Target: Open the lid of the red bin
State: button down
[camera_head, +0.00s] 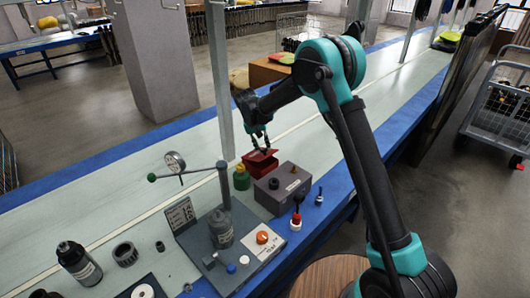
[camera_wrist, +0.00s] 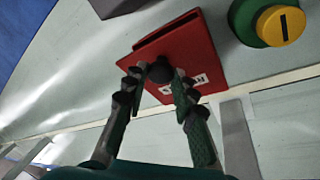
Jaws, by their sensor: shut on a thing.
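The red bin (camera_head: 262,168) stands on the pale bench in the head view, behind the grey box. Its red lid (camera_wrist: 190,45) fills the upper middle of the wrist view, with a black round knob (camera_wrist: 159,71) and a white label partly covered by a finger. In the head view the lid looks tilted against the bin, but the size of any gap is hard to tell. My gripper (camera_head: 264,149) is over the bin, and in the wrist view its two fingers (camera_wrist: 156,82) are closed on the knob from both sides.
A green container with a yellow cap (camera_wrist: 281,26) stands close beside the bin. The grey box (camera_head: 284,188) is just in front. A gauge stand (camera_head: 222,185) with a pump unit is nearer the camera.

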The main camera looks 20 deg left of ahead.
aim_at(258, 154)
jog(key=shift+w+a+r+n+g+h, duration=0.15)
jog(key=shift+w+a+r+g+h, duration=0.25)
jog(key=shift+a+r+h, duration=0.25)
jog(key=shift+w+a+r+n+g+h, duration=0.15)
jog(key=shift+w+a+r+g+h, duration=0.25)
jog(key=shift+a+h, duration=0.35)
jog(key=shift+d+r, duration=0.1)
jog(key=c, duration=1.2)
grip_release()
jog(key=shift+r, duration=0.1)
notch_tip(258, 154, up, 10)
jog(key=shift+f, duration=0.1)
